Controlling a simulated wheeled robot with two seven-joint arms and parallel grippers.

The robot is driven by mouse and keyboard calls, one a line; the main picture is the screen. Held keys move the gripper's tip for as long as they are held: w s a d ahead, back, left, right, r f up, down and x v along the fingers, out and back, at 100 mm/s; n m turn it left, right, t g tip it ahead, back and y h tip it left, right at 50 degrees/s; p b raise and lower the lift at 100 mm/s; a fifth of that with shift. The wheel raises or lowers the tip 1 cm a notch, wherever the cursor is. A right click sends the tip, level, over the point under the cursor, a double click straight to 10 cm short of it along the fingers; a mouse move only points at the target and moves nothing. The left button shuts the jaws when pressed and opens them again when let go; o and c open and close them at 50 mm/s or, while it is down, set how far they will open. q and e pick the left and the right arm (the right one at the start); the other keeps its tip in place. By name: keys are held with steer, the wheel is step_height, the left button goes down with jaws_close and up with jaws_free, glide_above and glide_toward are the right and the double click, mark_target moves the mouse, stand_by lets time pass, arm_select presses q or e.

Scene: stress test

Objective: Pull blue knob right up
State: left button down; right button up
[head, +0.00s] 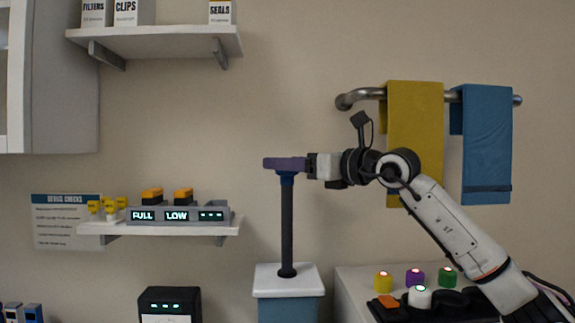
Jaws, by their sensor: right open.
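A purple-blue crossbar (284,163) with a blue collar (287,179) under it tops a dark upright stem (287,230). This looks like the blue knob. The stem stands on a white-topped blue pedestal (287,278). My right gripper (309,167) reaches in from the right at the height of the crossbar and is open at its right end. Whether the fingers touch the bar, I cannot tell. My left gripper is not in view.
A panel with yellow, purple, green and white buttons (420,297) lies below my right arm. A rail (350,98) holds a yellow towel (415,120) and a blue towel (487,150). A shelf (165,228) with a lit display unit (177,216) is at left.

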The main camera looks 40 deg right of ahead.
steer(key=s+b, duration=0.6)
steer(key=s, duration=0.3)
steer(key=shift+s+d+b, duration=0.35)
steer(key=shift+s, duration=0.05)
